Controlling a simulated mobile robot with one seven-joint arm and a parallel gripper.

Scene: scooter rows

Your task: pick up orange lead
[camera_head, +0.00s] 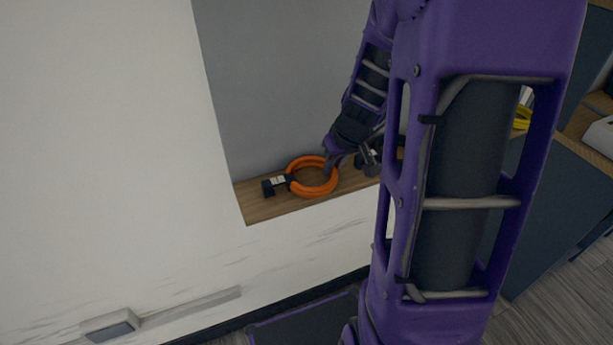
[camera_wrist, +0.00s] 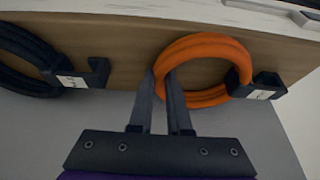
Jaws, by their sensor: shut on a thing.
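The orange lead (camera_head: 301,191) is a coiled ring with a black plug end, lying on a wooden ledge (camera_head: 262,209) in the head view. In the wrist view the orange lead (camera_wrist: 217,45) is at the upper middle right, its black end with a white label at its right. My gripper (camera_wrist: 163,80) is shut on the left side of the coil, with a finger on either side of the orange strand. In the head view my gripper (camera_head: 330,165) reaches down to the right side of the ring. The lead appears to be still at the ledge.
A dark coiled lead (camera_wrist: 28,50) with a labelled black end lies to the left in the wrist view. A grey wall stands close behind the ledge, and a white wall (camera_head: 110,130) is at the left. Something yellow (camera_head: 522,118) lies on a surface at the right.

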